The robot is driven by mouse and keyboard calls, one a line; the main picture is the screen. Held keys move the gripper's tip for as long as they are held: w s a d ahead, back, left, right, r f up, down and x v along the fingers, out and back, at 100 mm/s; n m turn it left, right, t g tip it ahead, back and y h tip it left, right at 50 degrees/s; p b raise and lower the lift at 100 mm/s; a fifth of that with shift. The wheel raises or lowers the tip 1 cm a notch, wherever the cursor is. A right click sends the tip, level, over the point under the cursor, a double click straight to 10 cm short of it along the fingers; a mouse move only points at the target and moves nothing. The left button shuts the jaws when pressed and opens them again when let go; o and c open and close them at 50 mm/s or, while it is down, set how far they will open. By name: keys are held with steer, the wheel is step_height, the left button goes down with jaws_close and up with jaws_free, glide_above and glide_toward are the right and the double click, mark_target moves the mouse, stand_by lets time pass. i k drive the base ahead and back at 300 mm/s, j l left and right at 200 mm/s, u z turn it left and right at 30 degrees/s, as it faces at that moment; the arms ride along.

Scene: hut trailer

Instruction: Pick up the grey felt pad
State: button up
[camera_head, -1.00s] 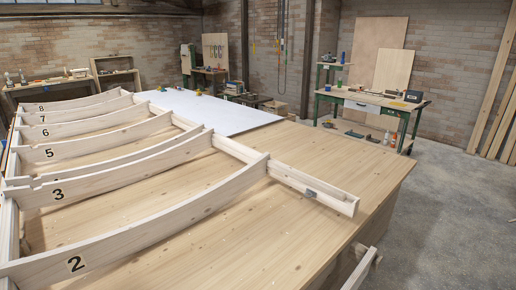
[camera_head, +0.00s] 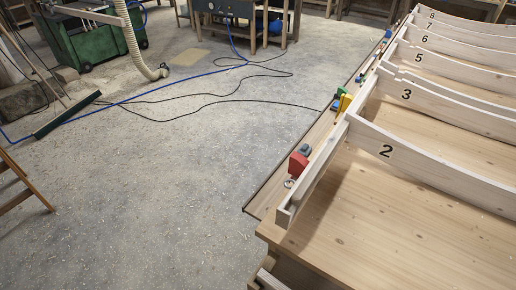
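I cannot make out a grey felt pad for certain in the head view. A small grey-blue item (camera_head: 305,149) lies on the ledge beside a red block (camera_head: 298,164), but it is too small to identify. A small pale ring-like item (camera_head: 288,183) lies near the red block. My gripper is not in view.
A wooden workbench (camera_head: 345,235) with numbered pale ribs (camera_head: 440,163) fills the right. Its side ledge also holds a yellow item (camera_head: 346,102) and others. Cables and a blue hose (camera_head: 150,96) cross the concrete floor (camera_head: 150,200), which is otherwise largely open. A green machine (camera_head: 100,42) stands back left.

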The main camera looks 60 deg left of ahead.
mark_target(305, 149)
steer(key=u, duration=1.8)
steer(key=i+j+u, duration=0.4)
steer(key=j, duration=0.3)
steer(key=i+j+u, duration=0.45)
steer(key=j, duration=0.15)
steer(key=i+j+u, duration=0.4)
steer(key=i, duration=0.15)
steer(key=i+l+z, duration=0.2)
steer(key=i+z, duration=1.05)
steer(key=z, duration=0.15)
steer(key=i+j+z, duration=0.45)
steer(key=i+l+z, duration=0.2)
steer(key=i, duration=0.25)
steer(key=i+l+z, duration=0.2)
steer(key=i, duration=0.25)
steer(key=l, duration=0.1)
